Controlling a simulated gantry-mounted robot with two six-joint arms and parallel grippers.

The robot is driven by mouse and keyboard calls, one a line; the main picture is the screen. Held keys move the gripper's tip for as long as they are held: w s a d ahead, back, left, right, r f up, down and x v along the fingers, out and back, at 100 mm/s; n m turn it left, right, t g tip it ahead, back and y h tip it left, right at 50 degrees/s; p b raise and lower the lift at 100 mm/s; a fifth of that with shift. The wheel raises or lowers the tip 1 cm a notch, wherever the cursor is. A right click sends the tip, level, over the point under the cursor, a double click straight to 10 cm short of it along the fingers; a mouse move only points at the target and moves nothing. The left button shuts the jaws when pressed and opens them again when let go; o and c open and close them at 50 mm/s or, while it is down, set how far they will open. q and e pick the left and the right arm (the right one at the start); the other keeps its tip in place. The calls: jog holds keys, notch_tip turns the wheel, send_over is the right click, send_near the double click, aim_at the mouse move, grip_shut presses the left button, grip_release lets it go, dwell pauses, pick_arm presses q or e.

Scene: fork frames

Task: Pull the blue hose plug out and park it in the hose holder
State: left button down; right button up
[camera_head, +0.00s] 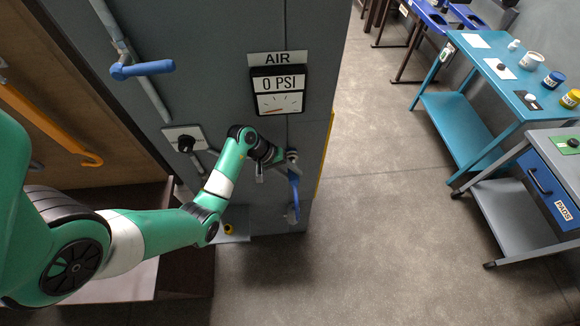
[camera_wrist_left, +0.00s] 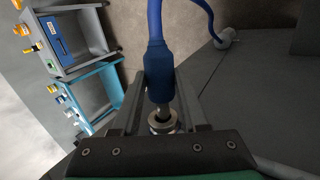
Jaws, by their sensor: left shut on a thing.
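The blue hose plug (camera_wrist_left: 158,72) sits between the fingers of my left gripper (camera_wrist_left: 160,90), which is shut on it. Its metal tip points toward a round metal fitting (camera_wrist_left: 162,122); I cannot tell whether the two are joined. A blue hose (camera_wrist_left: 203,8) runs from the plug to a grey piece (camera_wrist_left: 228,38). In the head view, my left gripper (camera_head: 284,157) is at the lower part of the grey panel, and the hose (camera_head: 294,195) hangs below it. I cannot clearly make out the hose holder. My right gripper is not in view.
The grey panel (camera_head: 220,100) carries an AIR gauge (camera_head: 278,92) reading 0 PSI, a blue valve handle (camera_head: 142,69) and a black knob (camera_head: 186,143). A small ledge (camera_head: 238,222) juts out low. A teal bench (camera_head: 490,65) and grey cart (camera_head: 525,170) stand right, beyond open floor.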

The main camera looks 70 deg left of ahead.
pick_arm(q)
jog(key=shift+s+d+f+p, duration=0.1)
jog(key=shift+s+d+p, duration=0.2)
jog(key=shift+d, duration=0.4)
jog(key=shift+s+d+f+p, duration=0.1)
jog(key=shift+d+p, duration=0.3)
jog(key=shift+d, duration=0.3)
